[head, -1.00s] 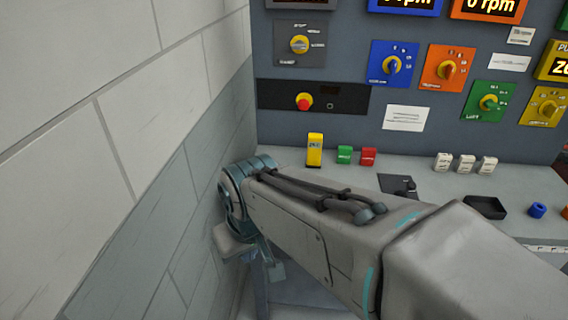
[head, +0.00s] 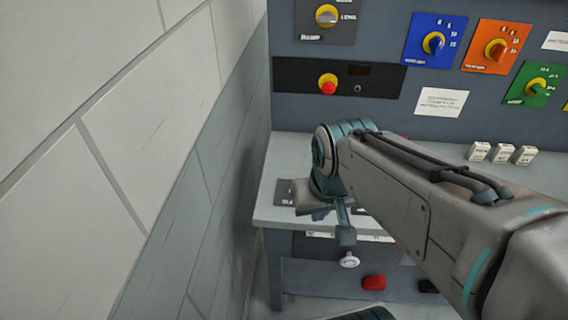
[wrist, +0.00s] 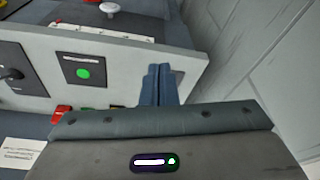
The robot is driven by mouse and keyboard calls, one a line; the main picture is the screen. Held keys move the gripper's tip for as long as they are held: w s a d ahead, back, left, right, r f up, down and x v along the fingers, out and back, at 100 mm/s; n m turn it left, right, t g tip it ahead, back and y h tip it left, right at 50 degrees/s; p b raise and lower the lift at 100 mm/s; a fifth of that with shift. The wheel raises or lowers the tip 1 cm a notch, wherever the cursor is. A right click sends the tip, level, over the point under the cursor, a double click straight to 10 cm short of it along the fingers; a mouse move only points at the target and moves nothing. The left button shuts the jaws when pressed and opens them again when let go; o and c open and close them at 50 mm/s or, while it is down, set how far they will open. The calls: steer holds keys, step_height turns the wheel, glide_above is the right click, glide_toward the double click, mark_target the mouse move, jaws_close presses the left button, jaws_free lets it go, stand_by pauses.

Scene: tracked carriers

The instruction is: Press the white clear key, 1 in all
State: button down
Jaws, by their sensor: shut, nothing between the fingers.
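My gripper (wrist: 160,70) shows in the wrist view with its two blue-grey fingers shut together and empty. The fingers point at a dark plate (wrist: 178,78) on the grey desk top and cover much of it. In the head view my gripper (head: 319,214) is low over the desk's front left corner, beside the same plate (head: 284,188), which bears partly hidden lettering that seems to start with "CLE". The white clear key itself is hidden behind my gripper in both views. I cannot tell whether the fingertips touch it.
A plate with a green button (wrist: 84,73) lies beside it. Several white blocks (head: 502,153) stand at the back right. A tiled wall (head: 130,150) is close at left.

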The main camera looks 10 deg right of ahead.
steer(key=w+f+m+t+y+p, duration=0.1)
steer(key=w+f+m+y+p, duration=0.1)
steer(key=w+m, duration=0.6)
steer(key=w+d+f+m+t+y+p, duration=0.1)
steer(key=w+f+m+y+p, duration=0.1)
steer(key=w+m+y, duration=0.3)
steer(key=w+f+m, duration=0.1)
steer(key=w+m, duration=0.2)
steer(key=w, duration=0.4)
steer(key=shift+d+t+p, duration=0.3)
steer(key=shift+p, duration=0.1)
steer(key=shift+w+f, duration=0.1)
steer(key=shift+f, duration=0.1)
step_height(320, 180, down, 7)
steer(key=b, duration=0.5)
steer(key=shift+b, duration=0.3)
steer(key=shift+f+b, duration=0.75)
steer(key=shift+b, duration=0.1)
steer(key=shift+f, duration=0.1)
steer(key=shift+f+b, duration=0.35)
steer(key=shift+b, duration=0.25)
